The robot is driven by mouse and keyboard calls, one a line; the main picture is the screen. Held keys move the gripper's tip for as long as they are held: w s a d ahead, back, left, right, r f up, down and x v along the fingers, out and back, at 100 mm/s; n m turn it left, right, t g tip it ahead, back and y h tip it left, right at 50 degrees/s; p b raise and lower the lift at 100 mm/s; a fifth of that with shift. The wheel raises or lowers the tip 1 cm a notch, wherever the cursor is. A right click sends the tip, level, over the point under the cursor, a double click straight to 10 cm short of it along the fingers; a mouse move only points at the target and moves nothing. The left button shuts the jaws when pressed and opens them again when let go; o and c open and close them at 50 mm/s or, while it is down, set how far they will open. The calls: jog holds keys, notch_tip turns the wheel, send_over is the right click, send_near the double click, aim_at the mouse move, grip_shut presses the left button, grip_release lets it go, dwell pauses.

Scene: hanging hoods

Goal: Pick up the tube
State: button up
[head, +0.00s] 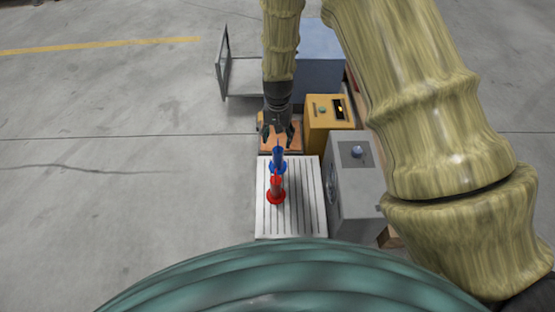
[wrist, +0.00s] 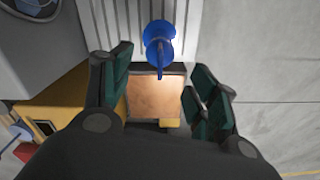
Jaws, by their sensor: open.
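A blue tube-like piece (head: 278,161) with a wide flange stands on the ribbed white tray (head: 308,205). A similar red piece (head: 276,188) stands just in front of it, nearer my body; I cannot tell whether they are joined. In the wrist view the blue piece (wrist: 158,42) shows at top centre, beyond my fingertips, and the red one is not seen. My gripper (head: 277,139) is open and empty, just behind and above the blue piece in the head view. Its dark green finger pads (wrist: 158,75) are spread apart in the wrist view.
A grey box with a dial (head: 354,170) stands right of the tray. A yellow box (head: 328,124), a brown-topped block (head: 288,145) and a blue-grey cabinet with an open door (head: 322,58) are behind. Floor at left is clear.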

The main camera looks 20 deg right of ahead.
aim_at(278, 150)
jog(key=shift+s+f+b, duration=0.2)
jog(key=shift+f+b, duration=0.8)
jog(key=shift+f, duration=0.7)
jog(key=shift+s+f+b, duration=0.2)
jog(key=shift+f+b, duration=0.75)
jog(key=shift+f, duration=0.75)
grip_shut()
